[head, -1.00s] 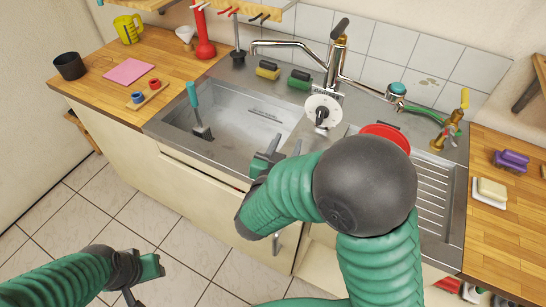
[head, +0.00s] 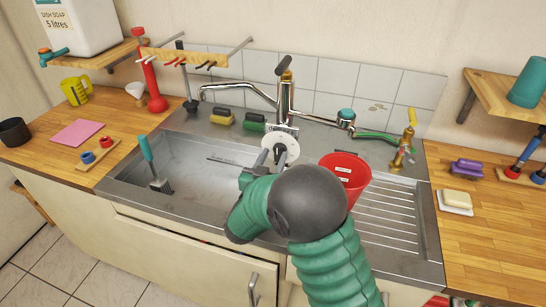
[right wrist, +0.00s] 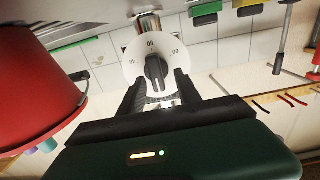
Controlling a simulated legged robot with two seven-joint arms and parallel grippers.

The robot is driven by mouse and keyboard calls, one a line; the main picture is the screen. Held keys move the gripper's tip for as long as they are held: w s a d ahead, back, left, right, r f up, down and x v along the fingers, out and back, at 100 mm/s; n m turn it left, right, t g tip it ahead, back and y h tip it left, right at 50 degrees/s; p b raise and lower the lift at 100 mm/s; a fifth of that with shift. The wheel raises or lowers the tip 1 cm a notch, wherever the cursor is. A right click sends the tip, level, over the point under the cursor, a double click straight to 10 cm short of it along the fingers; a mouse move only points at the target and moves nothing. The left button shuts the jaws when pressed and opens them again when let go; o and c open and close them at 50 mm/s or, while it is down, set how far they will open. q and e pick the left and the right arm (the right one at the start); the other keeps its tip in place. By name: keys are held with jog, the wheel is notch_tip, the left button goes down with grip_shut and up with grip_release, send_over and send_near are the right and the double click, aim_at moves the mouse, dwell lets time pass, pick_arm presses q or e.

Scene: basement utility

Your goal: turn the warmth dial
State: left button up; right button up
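The warmth dial (head: 280,150) is a white disc with a black knob on the front of the chrome mixer tap (head: 285,95). In the right wrist view the dial (right wrist: 145,60) faces me with numbers near its rim, and its black knob (right wrist: 156,73) stands roughly upright. My right gripper (head: 258,172) is just in front of the dial, over the sink. In the right wrist view its two fingers (right wrist: 160,86) are apart, one on each side below the knob. I cannot tell whether they touch it. My left gripper is out of view.
A red bucket (head: 345,172) stands close to the right of the dial, on the sink's drainer side. The sink basin (head: 195,175) holds a teal-handled brush (head: 154,165). Sponges (head: 221,116) lie behind the basin. A brass tap (head: 404,150) is at the right.

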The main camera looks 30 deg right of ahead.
jog(key=shift+w+d+f, duration=0.1)
jog(key=shift+w+d, duration=0.05)
jog(key=shift+d, duration=0.8)
jog(key=shift+a, duration=0.15)
jog(key=shift+w+a, duration=0.1)
jog(key=shift+a, duration=0.25)
jog(key=c, duration=0.5)
jog(key=shift+c, duration=1.1)
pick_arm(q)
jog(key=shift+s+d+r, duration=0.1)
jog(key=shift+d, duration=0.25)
pick_arm(e)
jog(key=shift+d, duration=0.15)
grip_shut()
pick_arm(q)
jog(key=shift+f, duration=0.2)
